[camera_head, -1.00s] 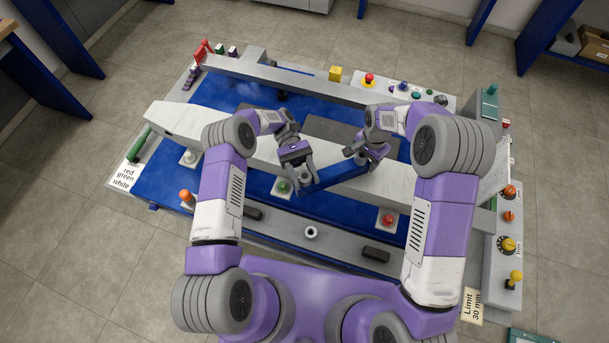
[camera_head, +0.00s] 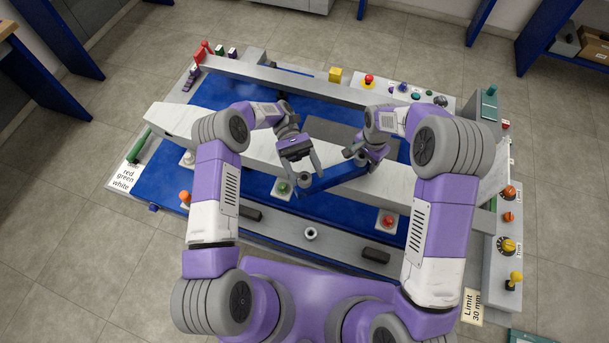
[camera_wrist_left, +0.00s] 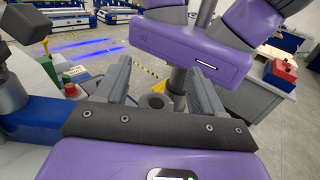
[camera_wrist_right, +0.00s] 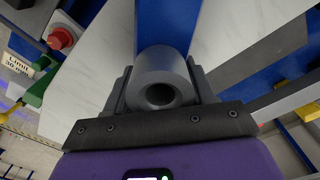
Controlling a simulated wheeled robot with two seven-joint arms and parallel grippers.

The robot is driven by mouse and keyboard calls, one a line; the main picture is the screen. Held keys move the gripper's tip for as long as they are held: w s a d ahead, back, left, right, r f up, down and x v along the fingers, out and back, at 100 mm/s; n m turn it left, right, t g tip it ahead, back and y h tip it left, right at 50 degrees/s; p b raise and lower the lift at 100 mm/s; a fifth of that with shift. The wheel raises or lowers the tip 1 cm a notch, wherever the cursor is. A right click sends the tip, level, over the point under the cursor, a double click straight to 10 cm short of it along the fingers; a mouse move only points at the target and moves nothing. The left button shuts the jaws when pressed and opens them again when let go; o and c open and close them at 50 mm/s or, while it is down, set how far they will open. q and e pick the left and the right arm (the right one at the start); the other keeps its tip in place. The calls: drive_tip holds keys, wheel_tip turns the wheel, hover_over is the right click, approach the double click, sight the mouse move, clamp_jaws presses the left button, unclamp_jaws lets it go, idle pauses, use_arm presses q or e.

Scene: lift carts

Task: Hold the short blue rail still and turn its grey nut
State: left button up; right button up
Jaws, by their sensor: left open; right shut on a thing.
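The short blue rail (camera_head: 338,178) lies aslant on the pale beam in the head view, and its blue side shows in the right wrist view (camera_wrist_right: 168,20). A grey round piece (camera_head: 306,179) stands at its left end. My left gripper (camera_head: 303,170) is open there; in the left wrist view a grey ring (camera_wrist_left: 155,101) shows between its spread fingers (camera_wrist_left: 158,78), not gripped. My right gripper (camera_head: 352,156) is shut on a grey hollow cylinder (camera_wrist_right: 160,80) at the rail's right end. I cannot tell which grey piece is the nut.
A green button (camera_head: 283,188) sits close below my left gripper, and a red button (camera_head: 388,221) is right of the rail. The long pale beam (camera_head: 225,140) runs beneath. The blue deck (camera_head: 240,185) has free room at left.

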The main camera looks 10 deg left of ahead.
sight(304, 176)
use_arm(q)
wheel_tip(304, 176, up, 6)
drive_tip(key=shift+r, duration=0.1)
idle(0.4)
use_arm(e)
drive_tip(key=o, duration=1.4)
drive_tip(key=shift+c, duration=0.2)
